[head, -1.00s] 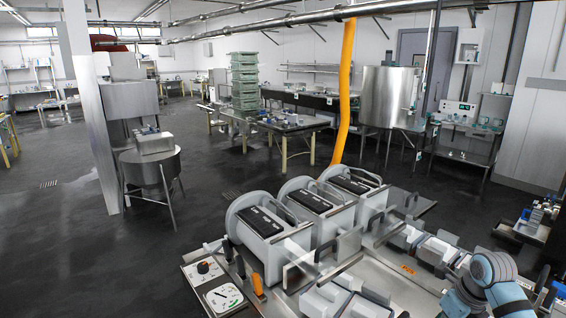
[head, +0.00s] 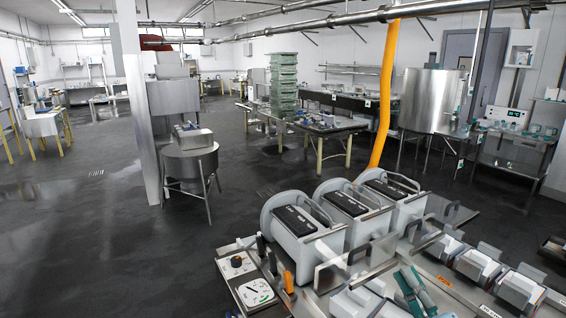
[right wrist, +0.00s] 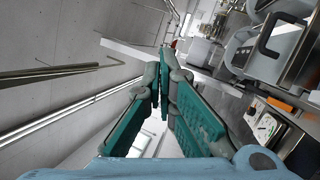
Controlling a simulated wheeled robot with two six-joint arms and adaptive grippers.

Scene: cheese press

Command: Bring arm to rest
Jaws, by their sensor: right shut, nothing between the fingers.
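My right gripper (head: 417,292) shows at the bottom of the head view, its teal fingers over the steel press bench. It also fills the middle of the right wrist view (right wrist: 163,95), where its teal finger pads are close together with nothing between them. My left gripper is in neither view. Three grey press units with black tops (head: 345,203) stand in a row on the bench, apart from the gripper.
A dial panel (head: 247,283) sits at the bench's left end, with an orange-handled tool (head: 288,283) beside it. Smaller grey blocks (head: 478,264) line the bench's right side. A round steel table (head: 190,163) stands at the left. Open dark floor (head: 95,240) lies left of the bench.

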